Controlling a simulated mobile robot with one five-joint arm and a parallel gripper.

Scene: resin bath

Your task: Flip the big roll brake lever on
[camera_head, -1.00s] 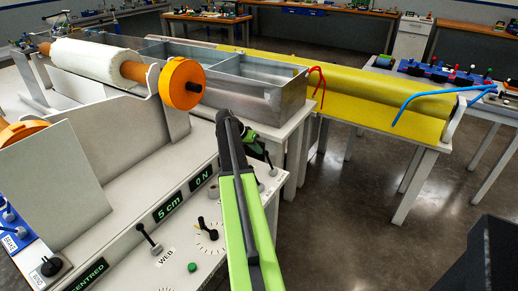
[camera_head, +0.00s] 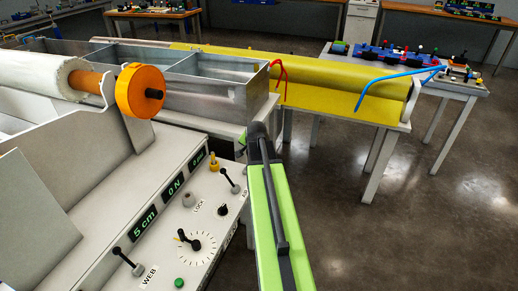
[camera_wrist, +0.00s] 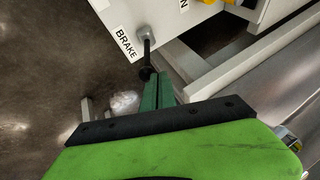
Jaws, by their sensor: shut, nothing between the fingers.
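In the wrist view a dark lever (camera_wrist: 148,52) with a round black knob sticks out of a white panel beside a label reading BRAKE (camera_wrist: 126,43). My gripper (camera_wrist: 158,82) has its green fingers together, close to the right of the knob. I cannot tell whether they touch. In the head view my gripper (camera_head: 246,140) is seen past the right end of the white console, its tips partly hidden by my arm. A black lever (camera_head: 229,180) stands near that end; I cannot tell whether it is the BRAKE one.
The white console (camera_head: 105,190) carries a WEB lever (camera_head: 128,262), a dial (camera_head: 190,243) and a green button (camera_head: 179,283). Behind are a white roll with an orange hub (camera_head: 140,90), a metal bath (camera_head: 205,108) and a yellow-covered table (camera_head: 335,88). Floor at right is clear.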

